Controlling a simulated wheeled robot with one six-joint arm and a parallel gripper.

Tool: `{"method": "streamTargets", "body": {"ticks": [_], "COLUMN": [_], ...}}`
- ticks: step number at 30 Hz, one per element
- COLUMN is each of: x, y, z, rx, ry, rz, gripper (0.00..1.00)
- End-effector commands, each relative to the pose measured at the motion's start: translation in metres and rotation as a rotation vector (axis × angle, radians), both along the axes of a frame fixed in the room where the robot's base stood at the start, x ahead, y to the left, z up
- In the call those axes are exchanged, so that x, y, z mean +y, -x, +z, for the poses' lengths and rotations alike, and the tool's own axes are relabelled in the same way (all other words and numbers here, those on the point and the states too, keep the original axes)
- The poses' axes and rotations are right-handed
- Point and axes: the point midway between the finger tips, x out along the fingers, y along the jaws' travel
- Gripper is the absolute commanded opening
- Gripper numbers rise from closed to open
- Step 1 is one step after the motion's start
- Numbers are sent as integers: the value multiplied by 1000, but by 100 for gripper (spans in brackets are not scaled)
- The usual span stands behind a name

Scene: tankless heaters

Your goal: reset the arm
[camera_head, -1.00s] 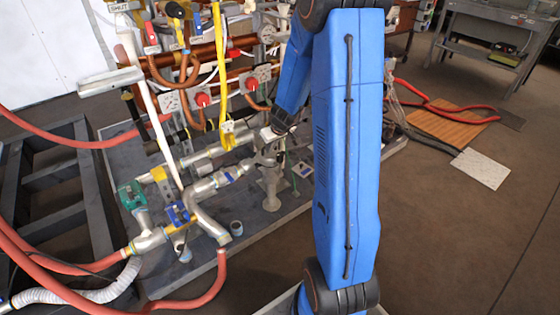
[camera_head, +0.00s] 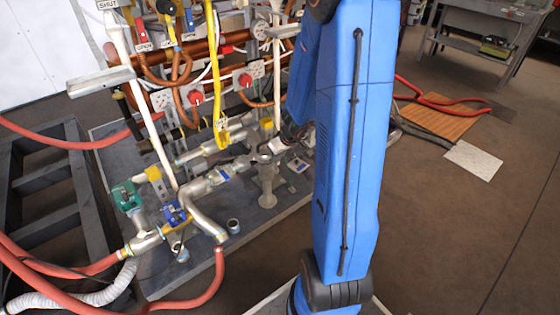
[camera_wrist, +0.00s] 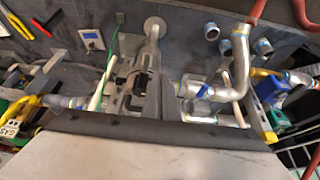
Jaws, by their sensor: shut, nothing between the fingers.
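My blue arm (camera_head: 350,140) stands bent in the middle of the head view, its upper link nearly upright. Its forearm runs down behind that link toward the pipe rig (camera_head: 200,150). My gripper (camera_wrist: 138,88) shows in the middle of the wrist view, dark grey, with its fingers together and nothing between them. In the head view the gripper is small and hard to make out against the pipes. In the wrist view it points toward the base plate and a round-footed metal stand (camera_wrist: 154,27); I cannot tell the gap between them.
Blue-handled (camera_head: 175,212) and green (camera_head: 126,196) valves sit on the rig's lower pipes. Red hoses (camera_head: 80,143) run at left beside a dark metal frame (camera_head: 45,205). A grey workbench (camera_head: 480,35) stands at back right.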

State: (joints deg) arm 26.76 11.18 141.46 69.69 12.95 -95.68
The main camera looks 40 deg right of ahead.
Motion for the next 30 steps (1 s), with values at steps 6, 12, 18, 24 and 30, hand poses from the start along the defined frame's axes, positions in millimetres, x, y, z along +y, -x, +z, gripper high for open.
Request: {"method": "streamTargets", "body": {"ticks": [6,12,18,24,30], "x": [-1,-1,6,48,100], "y": [14,16,14,10,22], "z": [-5,-6,3,49,100], "rx": [0,0,-13,-66,-95], "ry": [0,0,-6,-52,-113], "rz": [0,1,8,51,106], "gripper": [0,0,0,0,0]}}
